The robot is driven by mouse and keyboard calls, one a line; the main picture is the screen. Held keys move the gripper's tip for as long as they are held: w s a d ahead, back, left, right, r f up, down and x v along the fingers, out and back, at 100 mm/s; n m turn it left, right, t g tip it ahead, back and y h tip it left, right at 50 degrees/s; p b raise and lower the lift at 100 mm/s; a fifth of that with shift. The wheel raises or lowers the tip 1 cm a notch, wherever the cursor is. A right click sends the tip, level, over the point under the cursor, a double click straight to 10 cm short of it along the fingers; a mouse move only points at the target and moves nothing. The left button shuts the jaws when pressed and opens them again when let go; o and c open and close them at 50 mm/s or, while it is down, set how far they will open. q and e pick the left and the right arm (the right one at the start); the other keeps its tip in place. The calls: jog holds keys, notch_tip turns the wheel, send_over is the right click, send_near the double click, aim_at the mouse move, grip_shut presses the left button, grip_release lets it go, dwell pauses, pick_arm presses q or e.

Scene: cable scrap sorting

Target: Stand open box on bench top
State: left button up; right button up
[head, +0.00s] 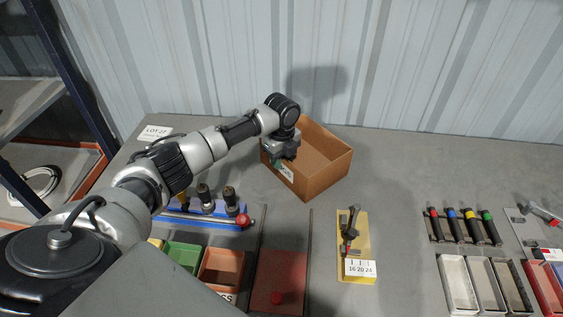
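An open brown cardboard box (325,178) stands upright on the grey bench top (390,160), near its back edge. A white label shows on its front left wall. My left gripper (278,160) is at the box's left wall, pointing down. Its fingers are mostly hidden by its own body and small in view, so I cannot tell whether they grip the wall. My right gripper is not in view.
A yellow board (353,262) with a hand tool lies in front of the box. A red lidded tray (280,285) and small bins (221,268) sit front left. Coloured-handled tools (462,226) and narrow trays (458,284) are at right. A corrugated wall (430,60) stands behind.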

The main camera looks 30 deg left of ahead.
pick_arm(q)
notch_tip(320, 180, up, 11)
jog(key=shift+f+b, duration=0.1)
jog(key=shift+b, duration=0.85)
